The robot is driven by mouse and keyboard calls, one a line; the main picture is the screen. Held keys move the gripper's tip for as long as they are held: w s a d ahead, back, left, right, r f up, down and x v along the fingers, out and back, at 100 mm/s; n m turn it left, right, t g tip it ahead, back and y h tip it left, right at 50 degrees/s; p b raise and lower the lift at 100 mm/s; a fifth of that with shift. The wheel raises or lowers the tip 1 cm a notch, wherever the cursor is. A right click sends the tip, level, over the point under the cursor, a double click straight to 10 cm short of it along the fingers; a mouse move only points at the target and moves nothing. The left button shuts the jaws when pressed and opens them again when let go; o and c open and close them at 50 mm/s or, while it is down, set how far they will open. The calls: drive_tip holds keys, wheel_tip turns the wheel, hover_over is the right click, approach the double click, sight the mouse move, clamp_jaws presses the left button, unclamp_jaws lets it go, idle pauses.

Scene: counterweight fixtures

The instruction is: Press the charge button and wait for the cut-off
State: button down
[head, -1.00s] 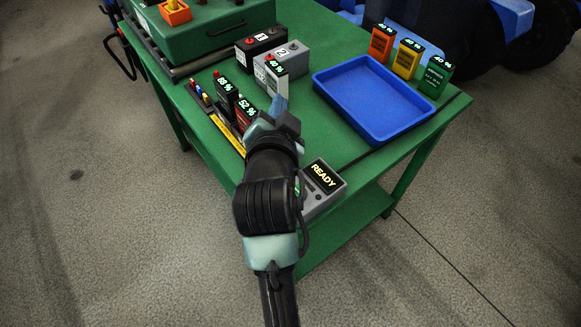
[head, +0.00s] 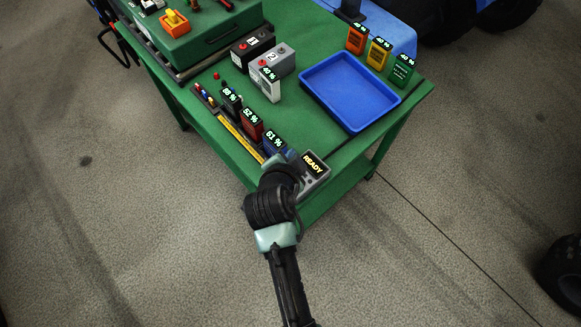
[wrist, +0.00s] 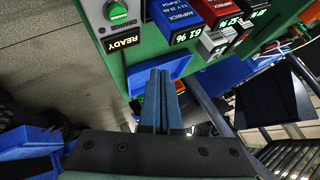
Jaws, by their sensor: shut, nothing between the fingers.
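The grey charger box (head: 322,178) sits at the table's front edge, with its display (head: 313,164) reading READY. In the wrist view the same display (wrist: 122,42) shows beside a round green button or knob (wrist: 117,13) on the grey face. My gripper (wrist: 159,75) is shut and empty, its fingers together. In the wrist view its fingertips are below and right of the READY display, apart from the green button. In the head view my wrist is next to the charger's left side and hides part of it; the fingertips are hard to make out there.
Battery packs marked 52 % (head: 251,124) and 61 % (head: 274,142) stand in a row left of the charger. A white pack (head: 271,88) stands behind. A blue tray (head: 352,125) is at the right, with three packs beyond it. Bare green tabletop lies between.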

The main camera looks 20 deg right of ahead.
drive_tip(key=shift+s, duration=0.3)
drive_tip(key=shift+f, duration=0.1)
drive_tip(key=b, duration=0.7)
hover_over(311, 183)
drive_tip(key=w+a, duration=0.2)
drive_tip(key=a, duration=0.3)
drive_tip(key=f, duration=0.8)
drive_tip(key=shift+s+d+f, duration=0.15)
drive_tip(key=shift+s+f, duration=0.1)
drive_tip(key=shift+f, duration=0.05)
idle(0.5)
drive_tip(key=shift+f+b, duration=0.45)
drive_tip(key=shift+b, duration=0.1)
drive_tip(key=shift+f+b, duration=0.45)
drive_tip(key=shift+f, duration=0.1)
idle(0.5)
drive_tip(key=shift+r+p, duration=0.85)
drive_tip(key=shift+r, duration=0.15)
